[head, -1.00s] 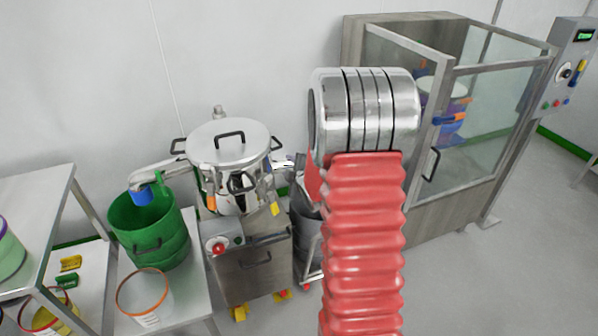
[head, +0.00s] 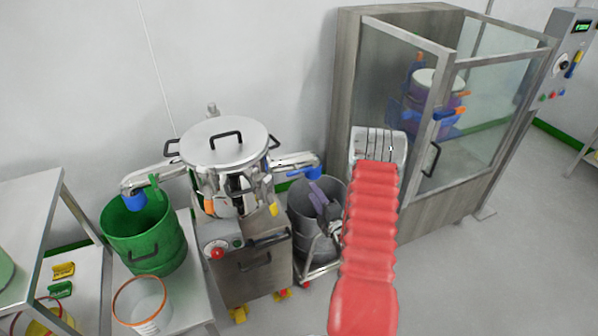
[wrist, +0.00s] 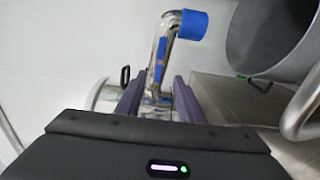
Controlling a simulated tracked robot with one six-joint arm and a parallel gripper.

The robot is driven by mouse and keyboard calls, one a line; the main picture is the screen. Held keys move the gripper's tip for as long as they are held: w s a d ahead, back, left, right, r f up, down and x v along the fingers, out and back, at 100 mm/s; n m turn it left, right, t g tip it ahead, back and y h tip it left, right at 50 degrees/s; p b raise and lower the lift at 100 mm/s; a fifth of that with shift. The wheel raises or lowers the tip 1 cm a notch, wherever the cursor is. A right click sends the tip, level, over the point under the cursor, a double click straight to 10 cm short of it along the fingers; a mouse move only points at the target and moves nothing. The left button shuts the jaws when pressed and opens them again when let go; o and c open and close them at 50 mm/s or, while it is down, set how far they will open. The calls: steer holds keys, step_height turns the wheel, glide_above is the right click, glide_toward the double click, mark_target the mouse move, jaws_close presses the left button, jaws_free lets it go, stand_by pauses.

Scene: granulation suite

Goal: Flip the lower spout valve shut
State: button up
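A steel vessel (head: 228,160) has two spouts with blue ends. The right spout (head: 290,160) reaches toward a grey bucket and carries a blue lever (head: 298,173), seemingly lying along the pipe. I cannot tell for sure which spout is the lower one. In the wrist view the right spout's blue end (wrist: 192,25) and pipe (wrist: 160,45) lie ahead. My gripper (wrist: 156,82) is open, its purple fingers apart and empty. In the head view my gripper (head: 318,192) is beside the right spout's end, above the bucket.
The grey bucket (head: 299,225) stands below my gripper on a wheeled frame. The green bucket (head: 165,250) and a clear tub (head: 140,305) stand on a bench at left. A glazed cabinet (head: 345,95) stands behind my arm at right. Open floor lies at the right.

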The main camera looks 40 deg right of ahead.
mark_target(300, 173)
steer(key=shift+d, duration=0.1)
stand_by(0.3)
steer(key=x, duration=1.3)
steer(key=shift+w+d+f, duration=0.1)
steer(key=shift+w, duration=0.15)
steer(key=shift+c, duration=0.7)
jaws_close()
